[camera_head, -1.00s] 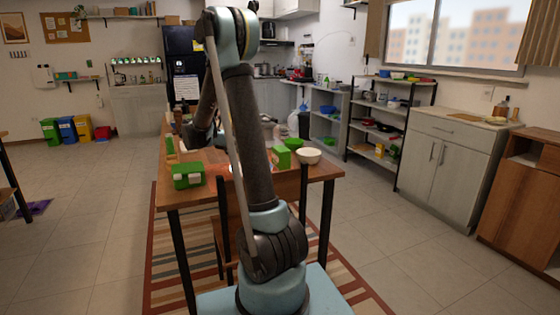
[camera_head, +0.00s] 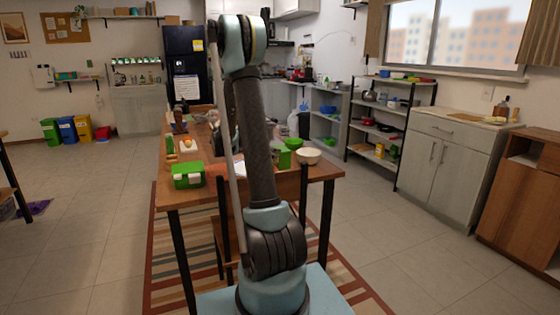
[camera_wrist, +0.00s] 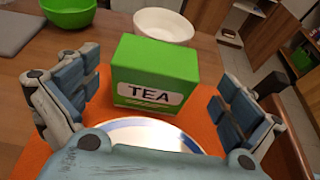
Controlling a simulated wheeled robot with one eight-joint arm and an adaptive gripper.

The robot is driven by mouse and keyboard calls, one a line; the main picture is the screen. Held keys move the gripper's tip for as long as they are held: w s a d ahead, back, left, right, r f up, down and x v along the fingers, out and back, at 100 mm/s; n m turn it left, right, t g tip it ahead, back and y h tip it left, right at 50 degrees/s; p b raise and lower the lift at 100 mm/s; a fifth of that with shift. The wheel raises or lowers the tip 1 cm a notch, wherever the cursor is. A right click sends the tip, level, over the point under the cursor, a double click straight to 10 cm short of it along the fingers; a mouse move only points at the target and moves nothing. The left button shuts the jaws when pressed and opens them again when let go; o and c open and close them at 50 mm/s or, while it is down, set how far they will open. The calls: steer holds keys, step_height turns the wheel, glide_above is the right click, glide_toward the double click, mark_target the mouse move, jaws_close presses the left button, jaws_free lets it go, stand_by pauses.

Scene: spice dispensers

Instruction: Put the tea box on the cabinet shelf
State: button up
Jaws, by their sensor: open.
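The green tea box (camera_wrist: 155,64) stands upright on an orange mat in the wrist view, its TEA label facing me. In the head view the tea box (camera_head: 283,158) is partly hidden by my arm, beside the white bowl. My gripper (camera_wrist: 157,82) is open, with one finger to each side of the box and a gap on both sides. My gripper is hidden behind my arm in the head view. An open shelf unit (camera_head: 343,128) stands beyond the table; I cannot tell whether it is the cabinet shelf.
A white bowl (camera_wrist: 164,25) and a green bowl (camera_wrist: 69,11) stand behind the tea box. A plate (camera_wrist: 150,134) lies in front of it. A green container (camera_head: 188,175) sits at the table's near left. A grey cabinet (camera_head: 450,158) stands right; floor between is clear.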

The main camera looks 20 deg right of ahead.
steer(key=x, duration=0.5)
steer(key=shift+w, duration=0.3)
steer(key=shift+c, duration=0.6)
steer(key=c, duration=1.2)
steer(key=shift+o, duration=0.2)
